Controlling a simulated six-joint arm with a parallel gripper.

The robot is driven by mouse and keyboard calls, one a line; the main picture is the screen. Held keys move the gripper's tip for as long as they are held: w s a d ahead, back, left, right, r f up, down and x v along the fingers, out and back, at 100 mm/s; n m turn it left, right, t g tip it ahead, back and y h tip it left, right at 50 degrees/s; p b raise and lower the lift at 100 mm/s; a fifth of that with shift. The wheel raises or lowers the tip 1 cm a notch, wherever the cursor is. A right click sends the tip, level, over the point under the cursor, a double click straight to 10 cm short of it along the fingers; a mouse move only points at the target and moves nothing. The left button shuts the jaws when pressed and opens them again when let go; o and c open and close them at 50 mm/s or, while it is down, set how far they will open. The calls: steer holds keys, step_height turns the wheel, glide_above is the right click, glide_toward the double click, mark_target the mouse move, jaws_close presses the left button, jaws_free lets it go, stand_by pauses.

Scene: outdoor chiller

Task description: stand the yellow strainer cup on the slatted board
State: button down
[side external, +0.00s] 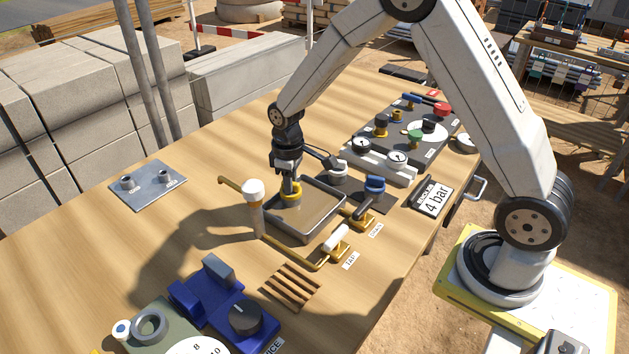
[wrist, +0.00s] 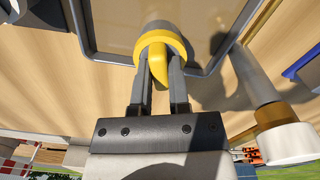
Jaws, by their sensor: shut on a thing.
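The strainer cup has a yellow rim (side external: 291,190) and a grey body. My gripper (side external: 289,179) points down and is shut on the cup's yellow tab. In the wrist view the fingers (wrist: 159,65) pinch this tab from both sides, below the yellow ring (wrist: 159,41) in the picture. The cup is over the shallow grey tray (side external: 322,233), near its back left part; whether its bottom touches what is in the tray I cannot tell. The slatted wooden board (side external: 291,286) lies bare on the table, in front of the tray.
A white-topped post (side external: 254,205) stands left of the tray. A blue device (side external: 217,297) lies left of the board.

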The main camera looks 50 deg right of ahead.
steer(key=shift+r, duration=3.1)
steer(key=shift+r, duration=0.1)
steer(key=shift+r, duration=0.3)
step_height(320, 180, up, 8)
steer(key=s+a+n, duration=0.2)
steer(key=s+a, duration=1.3)
steer(key=a, duration=0.2)
steer(key=shift+w+f, duration=0.15)
steer(key=shift+f, duration=1.25)
steer(key=shift+w+f, duration=0.1)
steer(key=shift+f, duration=1.25)
steer(key=shift+f, duration=0.1)
